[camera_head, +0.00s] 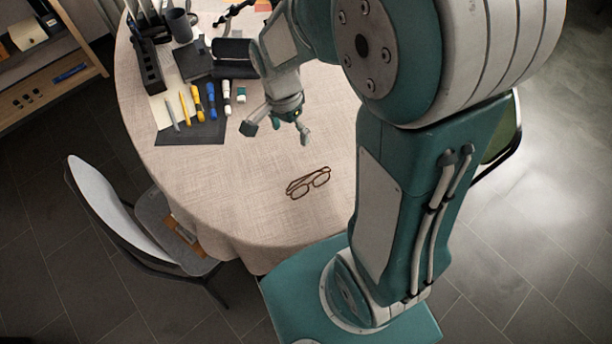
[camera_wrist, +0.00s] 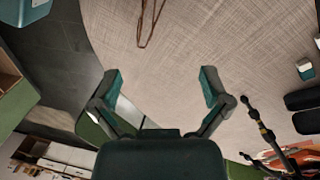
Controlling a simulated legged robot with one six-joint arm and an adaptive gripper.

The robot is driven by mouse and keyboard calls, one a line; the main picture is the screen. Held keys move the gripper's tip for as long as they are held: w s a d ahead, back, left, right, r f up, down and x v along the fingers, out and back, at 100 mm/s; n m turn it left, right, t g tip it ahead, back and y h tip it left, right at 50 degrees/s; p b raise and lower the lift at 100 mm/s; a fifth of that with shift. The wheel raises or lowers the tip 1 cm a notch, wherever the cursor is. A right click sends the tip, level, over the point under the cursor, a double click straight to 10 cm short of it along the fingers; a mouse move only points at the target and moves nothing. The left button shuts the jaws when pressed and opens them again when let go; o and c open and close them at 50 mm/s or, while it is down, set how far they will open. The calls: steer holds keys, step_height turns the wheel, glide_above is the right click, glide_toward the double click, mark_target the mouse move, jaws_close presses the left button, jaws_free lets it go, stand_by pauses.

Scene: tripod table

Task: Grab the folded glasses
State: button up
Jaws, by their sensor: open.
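The folded glasses (camera_head: 309,183) have a thin brown frame and lie on the cloth near the table's front edge in the head view. Part of them shows at the top edge of the wrist view (camera_wrist: 150,22), cut off by the picture border. My gripper (camera_head: 275,134) is open and empty above the table, up and to the left of the glasses in the head view, apart from them. In the wrist view my gripper (camera_wrist: 162,82) shows its two fingers spread wide with nothing between them.
The round table (camera_head: 240,185) has a pale cloth, bare around the glasses. Several pens and markers (camera_head: 197,101) lie on a dark mat (camera_head: 200,133) to the left. A dark cup (camera_head: 179,25) stands behind. A chair (camera_head: 140,230) is at the lower left.

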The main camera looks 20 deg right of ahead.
step_height(320, 180, down, 7)
steer(key=m+g, duration=0.2)
steer(key=m, duration=0.2)
glide_above(303, 179)
steer(key=w+a, duration=0.1)
steer(key=w, duration=0.1)
step_height(303, 179, down, 5)
steer(key=shift+r, duration=0.1)
steer(key=x, duration=0.5)
steer(key=shift+s+d+r, duration=0.1)
steer(key=shift+s+d, duration=0.1)
steer(key=shift+d, duration=0.2)
steer(key=shift+s+f, duration=0.15)
steer(key=shift+f, duration=0.3)
steer(key=shift+a, duration=0.1)
steer(key=c, duration=1)
